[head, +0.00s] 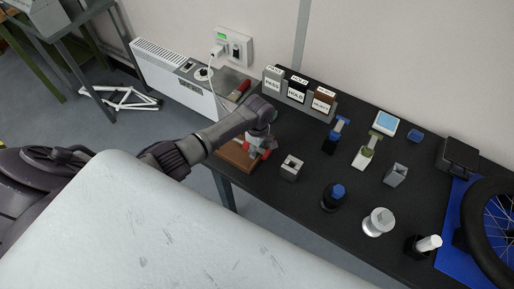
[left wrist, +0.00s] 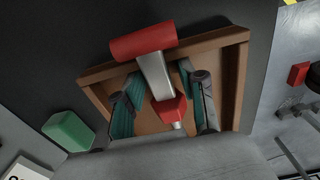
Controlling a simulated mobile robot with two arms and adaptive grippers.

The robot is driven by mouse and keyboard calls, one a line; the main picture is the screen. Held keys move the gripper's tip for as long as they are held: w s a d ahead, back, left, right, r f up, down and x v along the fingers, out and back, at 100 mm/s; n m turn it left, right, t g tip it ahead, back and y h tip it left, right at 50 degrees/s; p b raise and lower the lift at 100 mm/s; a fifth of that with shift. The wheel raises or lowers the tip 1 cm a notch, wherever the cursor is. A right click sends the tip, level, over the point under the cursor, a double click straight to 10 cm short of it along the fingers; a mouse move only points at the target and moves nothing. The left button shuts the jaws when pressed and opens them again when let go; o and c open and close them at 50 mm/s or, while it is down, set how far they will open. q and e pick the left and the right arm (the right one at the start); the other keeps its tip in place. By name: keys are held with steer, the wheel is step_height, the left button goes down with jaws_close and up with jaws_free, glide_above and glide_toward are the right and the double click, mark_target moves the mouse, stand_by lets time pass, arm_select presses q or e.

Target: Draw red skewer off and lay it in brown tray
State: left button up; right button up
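The red skewer shows in the left wrist view as a red cylinder (left wrist: 143,41), a grey bar and a red tapered end. It is over the brown tray (left wrist: 240,75), its cylinder overlapping one rim; whether it rests there is unclear. The tray (head: 234,155) is at the table's left end in the head view, with red parts of the skewer (head: 266,153) at its right side. My left gripper (left wrist: 160,72) is open, teal-padded fingers on both sides of the grey bar, with gaps beside it. The arm partly hides this in the head view. My right gripper is not in view.
A green block (left wrist: 68,131) lies beside the tray. A square grey holder (head: 291,168) stands right of it on the dark table. Several stands and a wheel (head: 495,225) fill the right side.

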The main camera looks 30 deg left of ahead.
arm_select(q)
step_height(320, 180, up, 12)
steer(key=shift+d, duration=0.1)
stand_by(0.7)
